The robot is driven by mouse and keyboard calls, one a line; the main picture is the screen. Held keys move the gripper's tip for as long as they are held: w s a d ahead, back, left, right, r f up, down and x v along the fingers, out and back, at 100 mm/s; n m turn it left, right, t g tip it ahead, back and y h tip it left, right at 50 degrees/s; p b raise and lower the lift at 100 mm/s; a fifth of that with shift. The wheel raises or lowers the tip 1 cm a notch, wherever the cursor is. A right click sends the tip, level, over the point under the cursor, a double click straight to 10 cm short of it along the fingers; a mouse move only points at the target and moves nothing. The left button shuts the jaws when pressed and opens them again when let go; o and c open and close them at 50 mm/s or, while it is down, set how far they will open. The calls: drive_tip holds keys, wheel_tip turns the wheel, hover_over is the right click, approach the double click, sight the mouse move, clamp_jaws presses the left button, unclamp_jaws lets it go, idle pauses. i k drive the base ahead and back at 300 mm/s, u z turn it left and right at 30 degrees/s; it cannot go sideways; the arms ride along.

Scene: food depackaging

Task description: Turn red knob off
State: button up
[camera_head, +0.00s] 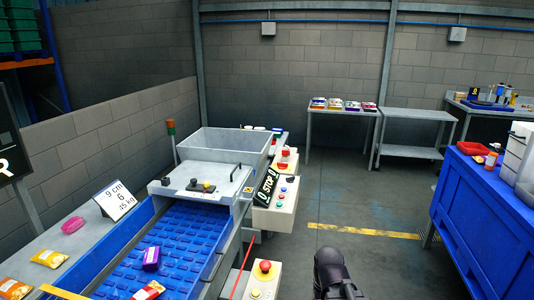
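Another red control (283,166) sits higher, behind the black STOP sign (267,186). A separate lower box (256,290) has a red mushroom-shaped control (265,266) on top. Which one is the red knob, and its turned position, are too small to tell. A dark part of my arm stands at the bottom edge, right of the lower box and apart from it. My gripper's fingers do not show.
The blue conveyor (185,240) carries a purple pack (151,258) and a red pack (148,290). A blue workbench (470,205) stands at the right. A grey table (340,112) with packs stands by the back wall. The floor between conveyor and workbench is mostly clear.

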sight(283, 166)
drive_tip(key=u, duration=0.05)
drive_tip(key=i, duration=0.75)
drive_tip(key=k, duration=0.7)
drive_tip(key=z, duration=0.35)
drive_tip(key=i, duration=2.25)
drive_tip(key=u, duration=0.6)
